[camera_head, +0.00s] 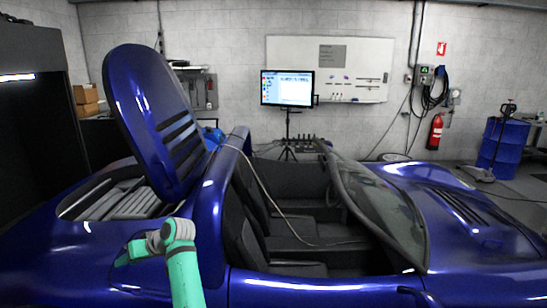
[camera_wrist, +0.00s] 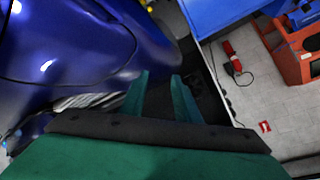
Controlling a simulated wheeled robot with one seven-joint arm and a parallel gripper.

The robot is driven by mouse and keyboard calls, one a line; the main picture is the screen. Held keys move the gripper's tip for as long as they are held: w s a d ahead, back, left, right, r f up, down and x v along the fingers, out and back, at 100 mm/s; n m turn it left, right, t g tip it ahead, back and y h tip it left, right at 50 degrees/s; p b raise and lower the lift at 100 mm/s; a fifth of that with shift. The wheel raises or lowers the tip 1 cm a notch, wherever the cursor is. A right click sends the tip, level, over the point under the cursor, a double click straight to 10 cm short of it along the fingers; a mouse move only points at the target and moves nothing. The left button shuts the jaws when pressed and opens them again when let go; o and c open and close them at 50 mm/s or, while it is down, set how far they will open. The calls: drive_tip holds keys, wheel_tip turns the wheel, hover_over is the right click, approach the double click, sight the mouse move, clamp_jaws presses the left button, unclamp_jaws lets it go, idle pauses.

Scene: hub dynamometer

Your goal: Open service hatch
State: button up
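A large blue slatted hatch (camera_head: 155,115) stands raised, tilted up over the rear deck of the blue car (camera_head: 60,235). The opening under it shows grey ribbed parts (camera_head: 115,200). My gripper (camera_head: 124,258) is low by the car's near side, below and in front of the raised hatch, and does not appear to touch it. In the wrist view, the two green fingers of my gripper (camera_wrist: 163,88) are apart with nothing seen between them. Blue bodywork (camera_wrist: 95,45) lies to the left of the fingers. I cannot tell whether the fingertips touch the bodywork.
The open cockpit (camera_head: 285,215) and windshield (camera_head: 385,210) are right of my arm. A monitor (camera_head: 287,88) stands behind the car. A red extinguisher (camera_head: 435,131) and blue barrel (camera_head: 502,142) are at the right. The wrist view shows an orange object (camera_wrist: 295,50) on pale floor (camera_wrist: 265,95).

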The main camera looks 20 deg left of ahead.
drive_tip(key=w+d+f+m+t, duration=0.25)
drive_tip(key=d+f, duration=0.55)
drive_tip(key=f, duration=0.4)
drive_tip(key=w+d+f+m+t, duration=0.1)
drive_tip(key=d+f+m+t, duration=0.2)
drive_tip(key=d+f, duration=0.7)
drive_tip(key=s+d+f+m+t+h, duration=0.2)
drive_tip(key=s+d+f, duration=0.3)
drive_tip(key=d, duration=0.5)
drive_tip(key=s+d+f+m+t+h, duration=0.1)
drive_tip(key=s+d+f+m+t, duration=0.15)
drive_tip(key=d+f, duration=0.6)
drive_tip(key=s+d+r+m+t+h, duration=0.25)
drive_tip(key=s+d+t+h, duration=0.2)
drive_tip(key=s+d, duration=1.4)
drive_tip(key=s+d+r+t+h, duration=0.1)
drive_tip(key=s+d+r, duration=0.3)
drive_tip(key=s+r, duration=0.3)
drive_tip(key=s+d+r+t+h, duration=0.1)
drive_tip(key=s+d+r+h, duration=0.1)
drive_tip(key=s+d+r, duration=0.3)
wheel_tip(320, 180, up, 4)
drive_tip(key=shift+s+d, duration=0.25)
drive_tip(key=shift+s, duration=0.65)
drive_tip(key=shift+s+r, duration=0.15)
drive_tip(key=shift+r, duration=0.2)
clamp_jaws()
